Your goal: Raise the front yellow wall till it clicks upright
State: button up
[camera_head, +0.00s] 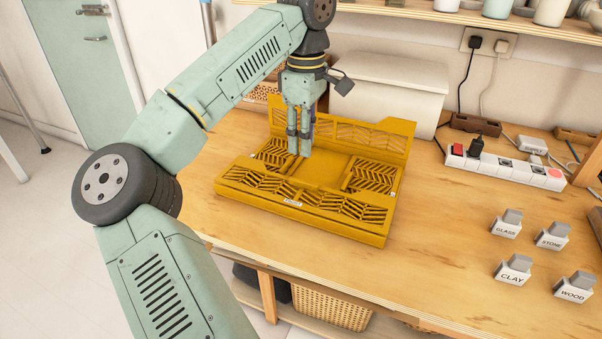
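A yellow folding crate (319,171) lies on the wooden bench. Its back wall (368,138) stands upright. Its front yellow wall (300,201), with lattice cut-outs and a small white label, lies low along the near side; its exact tilt is hard to tell. Lattice side panels (371,177) lie folded down inside. My gripper (299,153) points down over the crate's inner floor, behind the front wall and in front of the back wall. Its two fingers are close together with nothing visible between them. Whether the tips touch the crate is unclear.
A white bin (387,88) stands behind the crate. A power strip (507,168) with plugs lies at right. Label blocks reading GLASS (506,228), STONE, CLAY (512,276) and WOOD stand at front right. Bench space between crate and blocks is clear.

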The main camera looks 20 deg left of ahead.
aim_at(306, 182)
notch_tip(306, 182, down, 10)
jog(key=shift+d+f+p, duration=0.1)
jog(key=shift+p, duration=0.55)
jog(key=shift+c, duration=0.3)
grip_shut()
